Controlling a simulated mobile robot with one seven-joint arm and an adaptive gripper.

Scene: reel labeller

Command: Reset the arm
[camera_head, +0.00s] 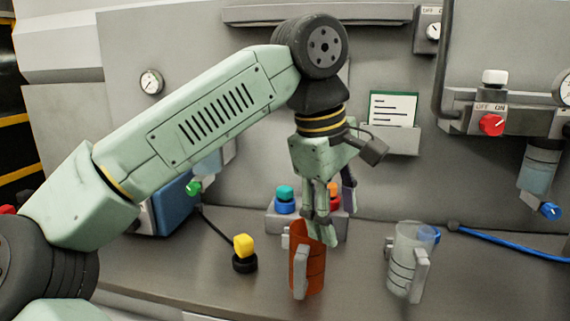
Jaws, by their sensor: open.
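My pale green arm reaches from the lower left up to a dark joint at the top middle, then hangs down. My gripper (322,228) points down, open, right at the rim of an orange cup (316,272). One finger shows along the cup's right side. I cannot tell whether the fingers touch the cup or how far they straddle its wall. The cup stands upright on the counter, with a grey handle facing me.
A clear jug (402,259) stands to the right on the counter (365,296). A yellow-topped knob (244,246) is to the left. Behind the gripper is a box with teal (285,195) and red buttons. A blue hose (510,242) and a red switch (491,124) are at right.

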